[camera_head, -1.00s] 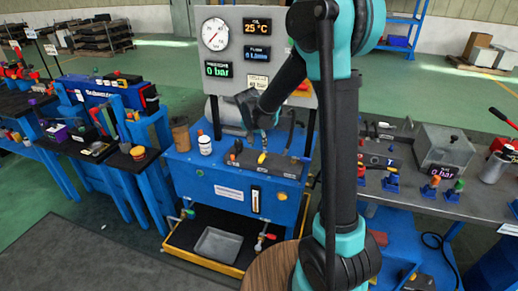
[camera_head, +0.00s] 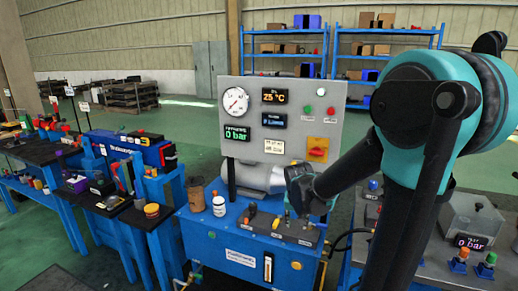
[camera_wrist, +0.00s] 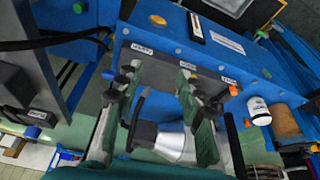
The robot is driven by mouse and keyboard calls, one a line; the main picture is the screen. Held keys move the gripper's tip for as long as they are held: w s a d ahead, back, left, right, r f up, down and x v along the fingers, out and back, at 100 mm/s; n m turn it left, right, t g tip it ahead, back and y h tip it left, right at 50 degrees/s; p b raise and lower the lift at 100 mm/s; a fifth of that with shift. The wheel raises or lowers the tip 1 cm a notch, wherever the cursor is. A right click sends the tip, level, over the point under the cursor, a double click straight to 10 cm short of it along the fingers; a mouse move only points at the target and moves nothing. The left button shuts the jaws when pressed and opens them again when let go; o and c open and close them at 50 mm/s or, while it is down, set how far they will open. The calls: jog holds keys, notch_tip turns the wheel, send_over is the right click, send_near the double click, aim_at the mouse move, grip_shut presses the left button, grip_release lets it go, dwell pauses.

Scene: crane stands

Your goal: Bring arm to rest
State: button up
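My teal and black arm reaches in from the right of the head view. My gripper (camera_head: 299,205) is over the back right of a blue hydraulic bench (camera_head: 222,247), close to its dark valve block (camera_head: 268,226). In the wrist view my gripper (camera_wrist: 160,78) has two grey-green fingers spread wide apart, with nothing held between them. A silver cylinder, the motor (camera_wrist: 172,142), shows behind the gap. The valve block carries small levers, one with a yellow handle (camera_head: 276,223). Whether a fingertip touches the block is unclear.
A grey gauge panel (camera_head: 282,115) stands behind the bench, its display reading 0 bar. A white bottle (camera_head: 219,205) and a brown cup (camera_head: 196,193) stand on the bench's left. Other benches flank it: a black-topped one (camera_head: 125,215) left, a grey one (camera_head: 440,240) right.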

jog(key=s+d+f+n, duration=0.1)
jog(key=s+d+f, duration=0.1)
jog(key=s, duration=0.6)
jog(key=s+d+f+n+y, duration=0.1)
jog(key=s+d+f, duration=0.1)
jog(key=s, duration=0.6)
jog(key=shift+s+d+f+n, duration=0.15)
jog(key=shift+s+d+n, duration=0.2)
jog(key=shift+d, duration=0.2)
